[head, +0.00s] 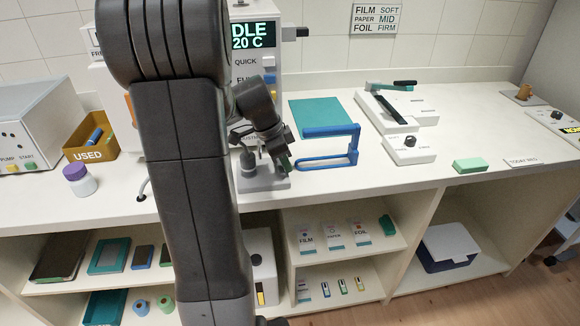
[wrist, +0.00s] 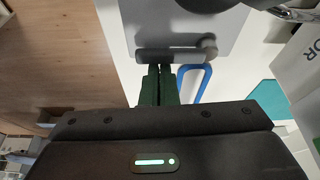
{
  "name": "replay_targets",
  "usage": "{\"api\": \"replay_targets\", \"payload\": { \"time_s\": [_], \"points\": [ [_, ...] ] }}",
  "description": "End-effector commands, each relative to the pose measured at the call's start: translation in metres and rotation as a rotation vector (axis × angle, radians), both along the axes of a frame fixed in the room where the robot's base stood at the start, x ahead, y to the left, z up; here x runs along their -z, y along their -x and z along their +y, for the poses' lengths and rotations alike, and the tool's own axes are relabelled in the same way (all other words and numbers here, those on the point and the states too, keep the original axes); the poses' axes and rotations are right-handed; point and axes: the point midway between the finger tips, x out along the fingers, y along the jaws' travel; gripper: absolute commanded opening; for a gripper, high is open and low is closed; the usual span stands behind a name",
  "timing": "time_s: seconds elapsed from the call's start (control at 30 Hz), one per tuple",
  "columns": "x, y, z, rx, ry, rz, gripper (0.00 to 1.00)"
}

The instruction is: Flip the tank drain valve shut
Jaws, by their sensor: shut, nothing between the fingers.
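My gripper (head: 287,163) is beside the tall white machine (head: 262,20), above the grey plate (head: 270,184) at its foot. In the wrist view its two dark green fingers (wrist: 160,84) are shut together with nothing between them. A grey bar (wrist: 165,56) with a rounded end lies just beyond the fingertips; I cannot tell whether they touch. No part in view is marked as the drain valve. A small curved grey fitting (head: 143,190) shows at the counter's front edge, left of my arm. My arm hides much of the machine's front.
A blue frame (head: 330,163) stands just right of my gripper, with a teal mat (head: 322,117) behind.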

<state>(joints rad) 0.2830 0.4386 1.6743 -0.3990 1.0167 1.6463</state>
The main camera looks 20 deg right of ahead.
Motion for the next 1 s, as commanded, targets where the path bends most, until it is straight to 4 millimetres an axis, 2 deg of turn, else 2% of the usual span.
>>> {"api": "replay_targets", "payload": {
  "time_s": [0.47,1.0],
  "points": [
    [0.002,0.0,0.005,-0.003,-0.009,0.002,0.0],
    [0.002,-0.003,-0.015,-0.003,-0.006,0.001,0.0]
  ]
}}
